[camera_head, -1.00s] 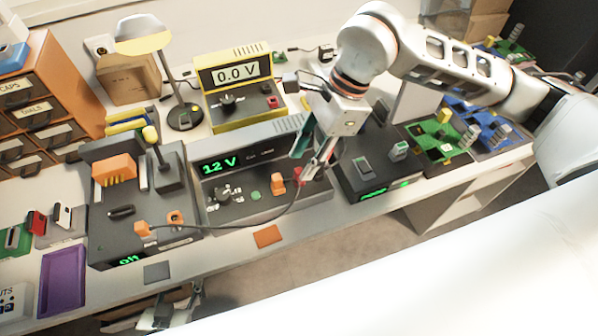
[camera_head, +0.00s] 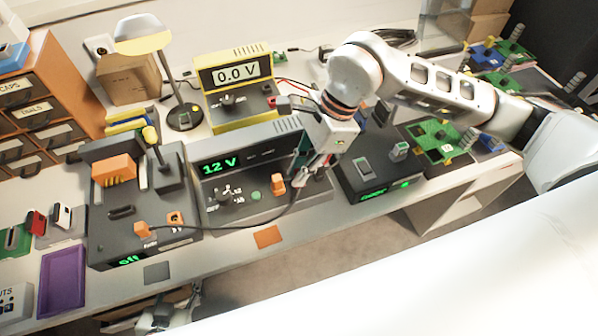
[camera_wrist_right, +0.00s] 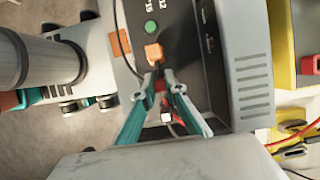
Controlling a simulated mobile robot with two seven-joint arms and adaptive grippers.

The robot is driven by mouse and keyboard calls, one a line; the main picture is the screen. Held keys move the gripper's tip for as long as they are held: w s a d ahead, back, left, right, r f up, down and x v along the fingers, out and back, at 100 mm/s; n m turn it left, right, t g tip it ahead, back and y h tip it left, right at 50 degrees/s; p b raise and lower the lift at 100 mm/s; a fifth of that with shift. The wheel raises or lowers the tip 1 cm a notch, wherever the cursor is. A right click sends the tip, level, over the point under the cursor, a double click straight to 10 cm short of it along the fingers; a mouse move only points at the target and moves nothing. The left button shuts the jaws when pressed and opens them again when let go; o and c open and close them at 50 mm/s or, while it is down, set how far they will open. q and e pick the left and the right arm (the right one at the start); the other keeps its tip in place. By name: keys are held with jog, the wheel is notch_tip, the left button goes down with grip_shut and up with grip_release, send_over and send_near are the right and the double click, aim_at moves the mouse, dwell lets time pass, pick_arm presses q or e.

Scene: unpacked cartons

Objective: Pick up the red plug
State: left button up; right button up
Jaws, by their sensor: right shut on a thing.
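The red plug (camera_wrist_right: 160,86) shows as a small red piece between the fingertips of my right gripper (camera_wrist_right: 161,79) in the right wrist view. The fingers are shut on it, next to the orange plug (camera_wrist_right: 153,52) on the 12 V power supply (camera_wrist_right: 182,45). In the head view my right gripper (camera_head: 312,172) is over the right end of the power supply (camera_head: 225,168), and its fingers hide most of the plug. I cannot tell whether the plug still sits in its socket. Part of my left arm shows below the table edge; its fingers are unclear.
A yellow meter (camera_head: 235,80) reading 0.0 V stands behind the supply. A dark tester box (camera_head: 375,178) is close to the right. A black cable crosses the supply's front to an orange plug (camera_head: 142,229) on the left unit. An orange pad (camera_head: 268,237) lies in front.

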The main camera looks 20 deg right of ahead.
jog(key=shift+r, duration=0.15)
notch_tip(320, 180, up, 20)
jog(key=p, duration=0.1)
dwell(0.4)
